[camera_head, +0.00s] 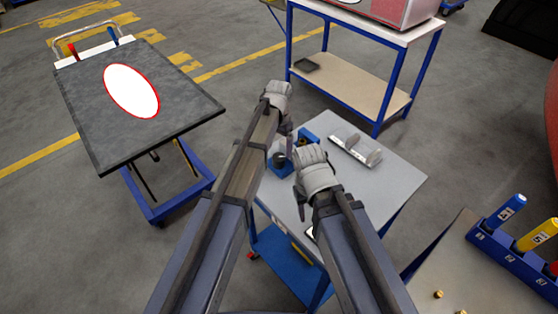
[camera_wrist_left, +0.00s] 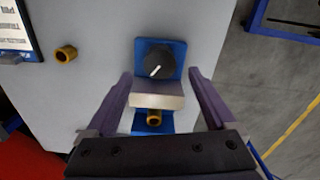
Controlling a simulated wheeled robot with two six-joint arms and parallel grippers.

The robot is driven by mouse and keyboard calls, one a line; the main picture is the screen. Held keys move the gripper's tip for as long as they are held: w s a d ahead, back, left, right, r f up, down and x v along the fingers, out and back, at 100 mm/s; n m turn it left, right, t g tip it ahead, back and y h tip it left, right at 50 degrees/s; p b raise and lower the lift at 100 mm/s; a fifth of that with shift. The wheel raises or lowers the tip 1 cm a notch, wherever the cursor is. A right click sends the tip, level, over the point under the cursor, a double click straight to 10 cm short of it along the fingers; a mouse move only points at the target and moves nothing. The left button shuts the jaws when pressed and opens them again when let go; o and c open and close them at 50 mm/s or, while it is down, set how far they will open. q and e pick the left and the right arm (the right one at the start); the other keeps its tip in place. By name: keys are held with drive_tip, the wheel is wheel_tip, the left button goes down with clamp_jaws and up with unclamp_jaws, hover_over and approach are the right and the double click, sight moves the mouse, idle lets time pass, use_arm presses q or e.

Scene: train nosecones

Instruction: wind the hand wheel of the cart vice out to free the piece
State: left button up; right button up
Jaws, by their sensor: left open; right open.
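The cart vice (camera_head: 281,171) is blue and stands on the grey cart top, partly hidden by my arms in the head view. In the left wrist view the vice (camera_wrist_left: 173,46) shows a black hand wheel (camera_wrist_left: 157,61) with a white pointer line slanting down-left. A pale grey block (camera_wrist_left: 157,96) lies below the wheel. A brass piece (camera_wrist_left: 153,117) shows at that block's near edge, against blue. My left gripper (camera_wrist_left: 160,82) is open, its fingers either side of the grey block with gaps. My right gripper (camera_head: 301,197) is open and empty over the cart, right of the vice.
A loose brass ring (camera_wrist_left: 66,53) and a printed panel (camera_wrist_left: 14,28) lie left of the vice. A pale bracket (camera_head: 355,149) lies at the cart's back. A blue rack with numbered handles (camera_head: 510,210) stands right. A dark-topped trolley (camera_head: 180,108) is left.

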sight(279, 156)
use_arm(q)
wheel_tip(279, 156, down, 6)
drive_tip(key=b, duration=0.5)
use_arm(e)
wheel_tip(279, 156, down, 6)
drive_tip(key=shift+f, duration=0.1)
